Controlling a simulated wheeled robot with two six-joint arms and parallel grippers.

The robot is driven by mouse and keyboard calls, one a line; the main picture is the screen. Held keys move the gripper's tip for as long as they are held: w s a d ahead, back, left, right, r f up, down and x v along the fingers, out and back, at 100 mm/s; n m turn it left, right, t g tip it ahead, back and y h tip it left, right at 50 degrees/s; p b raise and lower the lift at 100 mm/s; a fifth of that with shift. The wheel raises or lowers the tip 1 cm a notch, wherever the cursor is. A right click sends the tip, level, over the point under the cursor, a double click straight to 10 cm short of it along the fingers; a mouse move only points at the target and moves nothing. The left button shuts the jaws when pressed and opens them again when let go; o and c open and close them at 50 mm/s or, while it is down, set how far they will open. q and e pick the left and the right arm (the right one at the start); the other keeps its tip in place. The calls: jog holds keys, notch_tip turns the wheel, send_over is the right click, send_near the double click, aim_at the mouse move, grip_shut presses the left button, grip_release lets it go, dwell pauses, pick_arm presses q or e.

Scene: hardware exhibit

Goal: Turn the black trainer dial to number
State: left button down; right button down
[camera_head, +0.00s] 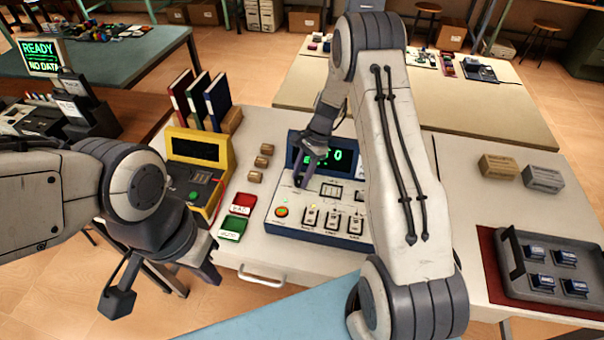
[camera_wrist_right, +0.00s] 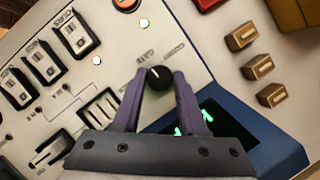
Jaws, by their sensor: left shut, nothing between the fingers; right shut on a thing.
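The black dial (camera_wrist_right: 158,76) shows in the right wrist view as a small round knob with a white pointer line, on the pale face of the trainer. My right gripper (camera_wrist_right: 158,80) has its two fingers on either side of the dial, shut on it. In the head view the right gripper (camera_head: 301,178) reaches down onto the blue and white trainer (camera_head: 283,230) and hides the dial. The trainer's dark display (camera_head: 340,157) has green characters, partly covered by my arm. My left gripper (camera_head: 165,290) is shut and empty, left of the table's front edge.
A yellow device (camera_head: 172,150) stands left of the trainer, with red and green cards (camera_head: 232,228) and small wooden blocks (camera_head: 262,162) between. Upright binders (camera_head: 217,98) stand behind. A grey tray (camera_head: 525,285) with blue pieces lies at the right.

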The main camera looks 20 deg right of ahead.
jog(key=n+g, duration=0.1)
jog(key=n, duration=0.2)
jog(key=shift+w+n+h, duration=0.15)
jog(key=shift+n+h, duration=0.15)
jog(key=shift+n, duration=0.1)
jog(key=n+g+h, duration=0.1)
jog(key=n, duration=0.3)
jog(key=shift+n+g, duration=0.3)
jog(key=shift+c, duration=2.3)
grip_release()
jog(key=shift+a, duration=0.1)
jog(key=shift+w+r+b, duration=0.25)
jog(key=shift+r+b, duration=0.15)
jog(key=shift+r, duration=0.1)
jog(key=b+v, duration=0.1)
jog(key=v, duration=0.8)
jog(key=shift+r+b, duration=0.2)
jog(key=shift+b, duration=0.1)
